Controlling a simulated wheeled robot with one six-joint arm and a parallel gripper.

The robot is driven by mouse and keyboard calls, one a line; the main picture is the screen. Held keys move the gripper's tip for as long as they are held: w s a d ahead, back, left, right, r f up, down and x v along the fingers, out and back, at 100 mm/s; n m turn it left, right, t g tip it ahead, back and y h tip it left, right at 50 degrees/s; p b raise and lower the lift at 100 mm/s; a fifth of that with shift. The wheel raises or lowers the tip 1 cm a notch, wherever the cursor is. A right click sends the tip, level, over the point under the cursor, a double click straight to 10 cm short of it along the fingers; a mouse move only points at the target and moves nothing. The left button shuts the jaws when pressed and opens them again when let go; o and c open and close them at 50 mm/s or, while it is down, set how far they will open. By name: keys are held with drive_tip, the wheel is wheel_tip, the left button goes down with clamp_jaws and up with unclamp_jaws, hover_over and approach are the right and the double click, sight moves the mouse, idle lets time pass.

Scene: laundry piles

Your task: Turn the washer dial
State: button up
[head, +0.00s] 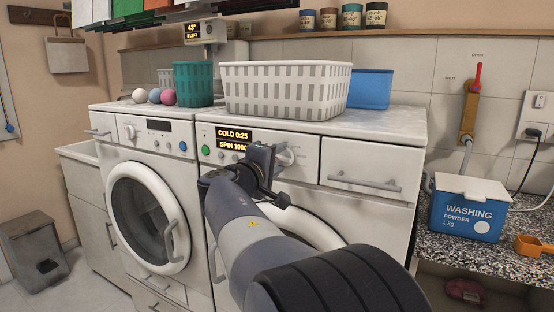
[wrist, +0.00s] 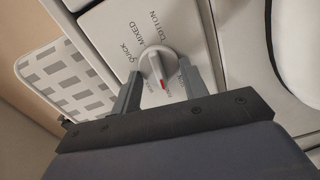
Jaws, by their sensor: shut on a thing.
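The washer dial (head: 286,157) is a round pale knob on the front panel of the right-hand machine, partly hidden by my gripper (head: 273,158). In the wrist view the dial (wrist: 155,60) has a raised grip bar with a red mark at its lower end, pointing toward the gripper's base. Labels QUICK, MIXED and COTTON are readable around it; the lower labels are partly hidden. My gripper (wrist: 163,73) is shut on the dial, one finger on either side. The washer display (head: 234,139) reads COLD 0:25 and SPIN 1000.
A white basket (head: 285,92), a blue bin (head: 370,89) and a teal basket (head: 193,84) stand on the machines. A second machine (head: 145,205) is on the left. A washing powder box (head: 468,207) and orange scoop (head: 533,245) are on the right counter.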

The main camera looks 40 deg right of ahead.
drive_tip(key=n+p, duration=0.1)
drive_tip(key=n, duration=0.4)
drive_tip(key=shift+p, duration=0.35)
drive_tip(key=shift+f+n+p, duration=0.2)
drive_tip(key=shift+n+p, duration=0.25)
drive_tip(key=shift+n, duration=0.75)
drive_tip(key=o, duration=0.9)
drive_tip(key=shift+o, duration=0.2)
drive_tip(key=shift+a, duration=0.1)
drive_tip(key=v, duration=1)
drive_tip(key=shift+s+a, duration=0.2)
drive_tip(key=shift+a, duration=0.05)
drive_tip(key=shift+d, duration=0.15)
